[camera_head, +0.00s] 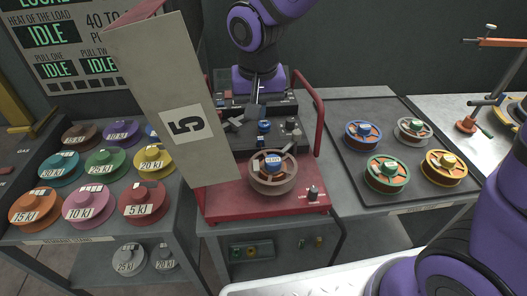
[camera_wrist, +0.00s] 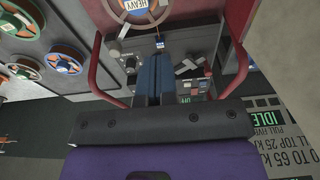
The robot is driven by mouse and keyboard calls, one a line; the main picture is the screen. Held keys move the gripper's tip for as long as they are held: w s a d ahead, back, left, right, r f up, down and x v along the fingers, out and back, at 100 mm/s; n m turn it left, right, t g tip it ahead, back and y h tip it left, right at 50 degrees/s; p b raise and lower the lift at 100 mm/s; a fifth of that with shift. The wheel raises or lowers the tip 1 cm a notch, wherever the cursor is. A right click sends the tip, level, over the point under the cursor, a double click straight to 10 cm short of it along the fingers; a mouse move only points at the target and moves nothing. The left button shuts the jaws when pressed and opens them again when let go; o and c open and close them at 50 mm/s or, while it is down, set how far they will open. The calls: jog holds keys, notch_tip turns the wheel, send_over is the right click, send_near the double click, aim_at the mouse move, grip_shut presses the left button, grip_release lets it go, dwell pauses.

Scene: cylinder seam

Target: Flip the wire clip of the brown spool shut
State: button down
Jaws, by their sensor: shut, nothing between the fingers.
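The brown spool (camera_head: 273,183) sits on the front of the red machine base, with a blue and white label on its hub. In the wrist view the brown spool (camera_wrist: 122,14) is cut off by the top edge, and its label reads HEAVY. A small dark piece stands at the spool's upper right in the head view; I cannot tell whether it is the wire clip or how it lies. My gripper (camera_wrist: 152,58) has its blue fingers together and empty, pointing toward the spool and apart from it. In the head view my gripper (camera_head: 263,127) is behind the spool, small and dark.
A tall pale panel marked 5 (camera_head: 180,90) leans at the machine's left. Red side rails (camera_head: 320,120) flank the machine. A tray (camera_head: 350,190) with several coloured spools is at right. Weight-marked spools fill the left shelf (camera_head: 60,232).

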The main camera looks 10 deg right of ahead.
aim_at(256, 161)
jog(key=shift+w+a+f, duration=0.1)
jog(key=shift+a+f, duration=0.25)
jog(key=shift+f, duration=0.15)
jog(key=shift+f, duration=0.1)
jog(key=f, duration=0.4)
jog(key=w+f, duration=0.1)
jog(key=f, duration=0.8)
jog(key=shift+w+f, duration=0.35)
jog(key=shift+d, duration=0.1)
